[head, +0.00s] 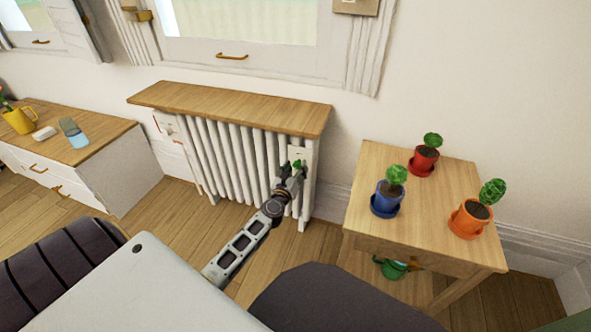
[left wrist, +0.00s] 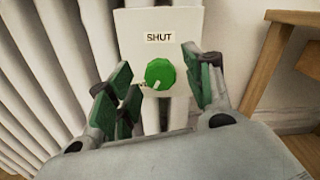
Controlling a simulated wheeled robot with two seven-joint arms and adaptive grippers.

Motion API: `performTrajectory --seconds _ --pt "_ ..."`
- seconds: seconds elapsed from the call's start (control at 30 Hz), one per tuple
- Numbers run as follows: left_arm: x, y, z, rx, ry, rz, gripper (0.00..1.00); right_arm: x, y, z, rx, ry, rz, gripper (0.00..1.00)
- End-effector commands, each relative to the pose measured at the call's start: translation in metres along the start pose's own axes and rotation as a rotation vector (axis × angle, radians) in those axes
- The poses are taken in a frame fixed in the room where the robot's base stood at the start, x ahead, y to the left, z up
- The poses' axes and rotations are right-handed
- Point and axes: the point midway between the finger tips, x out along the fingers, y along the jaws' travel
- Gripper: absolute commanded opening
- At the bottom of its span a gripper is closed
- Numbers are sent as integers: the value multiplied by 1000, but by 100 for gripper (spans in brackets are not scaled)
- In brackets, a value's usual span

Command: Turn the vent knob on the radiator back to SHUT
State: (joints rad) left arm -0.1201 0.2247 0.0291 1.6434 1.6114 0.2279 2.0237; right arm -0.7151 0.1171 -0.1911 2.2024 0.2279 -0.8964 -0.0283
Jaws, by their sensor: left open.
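The white radiator (head: 232,150) stands under the window with a wooden shelf on top. The green vent knob (left wrist: 160,74) is on a white plate (left wrist: 185,22) at the radiator's right end, below a label reading SHUT (left wrist: 160,37). A pale pointer mark on the knob points to the lower left, away from the label. My left gripper (left wrist: 163,88) is open, with its green-padded fingers on either side of the knob. Whether they touch it I cannot tell. In the head view my left gripper (head: 292,172) is at the radiator's right end and partly hides the knob. My right gripper is not in view.
A wooden side table (head: 375,165) right of the radiator bears three potted plants, with a green watering can (head: 392,268) underneath. A white cabinet (head: 110,178) with a wooden top stands to the left. Floor between cabinet and radiator is clear.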

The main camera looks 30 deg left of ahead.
Motion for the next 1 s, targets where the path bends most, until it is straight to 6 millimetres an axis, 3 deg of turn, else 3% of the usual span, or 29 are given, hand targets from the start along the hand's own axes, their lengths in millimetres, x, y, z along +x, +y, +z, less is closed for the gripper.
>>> performTrajectory --seconds 0.37,0.7,1.0 --pt "2 0 0 0 0 0 50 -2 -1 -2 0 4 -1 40" --pt "2 0 0 0 0 0 6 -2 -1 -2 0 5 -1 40" --pt "1 0 0 21 0 0 5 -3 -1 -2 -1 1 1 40"
